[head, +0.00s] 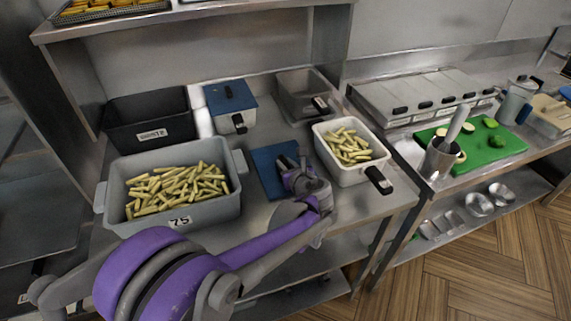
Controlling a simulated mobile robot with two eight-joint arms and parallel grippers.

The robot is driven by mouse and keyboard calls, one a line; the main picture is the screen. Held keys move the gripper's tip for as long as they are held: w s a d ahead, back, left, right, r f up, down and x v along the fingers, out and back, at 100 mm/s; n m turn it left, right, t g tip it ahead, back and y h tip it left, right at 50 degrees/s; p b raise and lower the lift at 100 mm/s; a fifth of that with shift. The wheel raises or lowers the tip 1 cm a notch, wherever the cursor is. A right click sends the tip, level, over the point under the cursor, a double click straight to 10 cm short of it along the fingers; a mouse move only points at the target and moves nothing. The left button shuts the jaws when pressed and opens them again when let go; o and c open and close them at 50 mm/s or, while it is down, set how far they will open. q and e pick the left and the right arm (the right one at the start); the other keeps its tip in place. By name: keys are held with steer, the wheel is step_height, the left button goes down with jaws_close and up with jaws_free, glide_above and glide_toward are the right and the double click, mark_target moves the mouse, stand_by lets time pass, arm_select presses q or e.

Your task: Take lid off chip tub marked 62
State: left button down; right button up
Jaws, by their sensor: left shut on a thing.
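A blue flat lid (268,176) is on or just above the counter between two open chip tubs; I cannot tell whether it touches the counter. My left gripper (286,163) is shut on the lid's right side, and the wrist hides part of it. To its right is an open white tub (372,176) of chips with a black handle. To its left is a large grey tub (222,207) of chips marked 75. I cannot read a 62 on any tub. My right gripper is not in view.
A white container with a blue lid (229,95) stands behind, beside a black bin (171,103) marked as waste and an empty metal pan (300,86). On the right are a green board (508,143) with cut vegetables and a metal pot (437,163) holding a utensil.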

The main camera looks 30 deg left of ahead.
arm_select(q)
steer(key=c, duration=0.7)
jaws_free()
steer(key=shift+f, duration=0.1)
steer(key=shift+o, duration=0.2)
steer(key=v, duration=1)
steer(key=shift+s+d+r, duration=0.25)
